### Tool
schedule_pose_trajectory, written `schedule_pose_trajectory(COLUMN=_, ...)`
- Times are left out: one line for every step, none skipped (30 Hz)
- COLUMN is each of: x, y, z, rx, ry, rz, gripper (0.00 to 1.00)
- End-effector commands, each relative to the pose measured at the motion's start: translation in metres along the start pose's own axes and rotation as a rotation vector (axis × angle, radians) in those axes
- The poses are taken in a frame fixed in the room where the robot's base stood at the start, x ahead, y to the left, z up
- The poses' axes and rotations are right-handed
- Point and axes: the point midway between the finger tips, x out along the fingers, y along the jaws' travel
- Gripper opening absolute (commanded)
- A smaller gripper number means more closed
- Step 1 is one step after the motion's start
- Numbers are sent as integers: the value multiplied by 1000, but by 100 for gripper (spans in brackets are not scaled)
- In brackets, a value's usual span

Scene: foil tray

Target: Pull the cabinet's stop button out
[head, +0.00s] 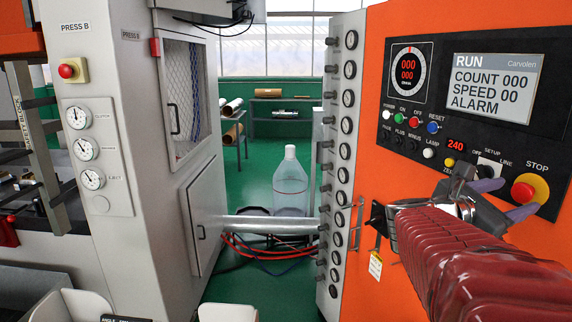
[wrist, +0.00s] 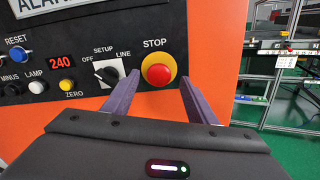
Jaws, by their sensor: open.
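The stop button is a red mushroom head on a yellow round base, under the word STOP on the orange cabinet's black panel. It shows at the right in the head view (head: 523,192) and in the middle of the wrist view (wrist: 158,71). My gripper (wrist: 158,88) is open and empty, with purple fingers on either side of the button in the picture. The left finger overlaps the panel between the selector knob and the button. I cannot tell how far the fingertips are from the panel. In the head view, my gripper (head: 500,198) is partly hidden behind my red-sleeved arm.
A black selector knob (wrist: 107,74) sits just left of the stop button, with a yellow ZERO button (wrist: 67,86) beyond. The screen (head: 495,82) is above. A grey press cabinet (head: 120,150) stands at the left. A clear bottle (head: 290,183) stands behind a horizontal pipe.

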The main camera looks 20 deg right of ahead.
Motion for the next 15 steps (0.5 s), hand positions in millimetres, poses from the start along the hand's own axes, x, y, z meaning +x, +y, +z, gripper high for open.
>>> schedule_pose_trajectory(x=8, y=-1, z=0, rx=-1, ry=0, rz=-4, gripper=52)
schedule_pose_trajectory(x=11, y=-1, z=0, rx=-1, ry=-1, rz=-4, gripper=52)
schedule_pose_trajectory(x=16, y=-1, z=0, rx=-1, ry=0, rz=-3, gripper=52)
schedule_pose_trajectory(x=20, y=-1, z=0, rx=-1, ry=0, rz=-3, gripper=52)
schedule_pose_trajectory(x=24, y=-1, z=0, rx=-1, ry=0, rz=-4, gripper=52)
schedule_pose_trajectory(x=28, y=-1, z=0, rx=-1, ry=0, rz=-3, gripper=52)
schedule_pose_trajectory(x=31, y=-1, z=0, rx=-1, ry=0, rz=-2, gripper=52)
schedule_pose_trajectory(x=34, y=-1, z=0, rx=-1, ry=-1, rz=-2, gripper=52)
schedule_pose_trajectory(x=37, y=-1, z=0, rx=-1, ry=-1, rz=-2, gripper=52)
schedule_pose_trajectory(x=39, y=-1, z=0, rx=-1, ry=0, rz=-2, gripper=52)
schedule_pose_trajectory(x=40, y=0, z=0, rx=-1, ry=0, rz=-1, gripper=52)
schedule_pose_trajectory(x=42, y=0, z=0, rx=0, ry=0, rz=-1, gripper=52)
schedule_pose_trajectory(x=43, y=0, z=0, rx=0, ry=1, rz=-1, gripper=52)
schedule_pose_trajectory(x=44, y=0, z=0, rx=0, ry=1, rz=-1, gripper=52)
schedule_pose_trajectory(x=44, y=0, z=0, rx=0, ry=1, rz=0, gripper=52)
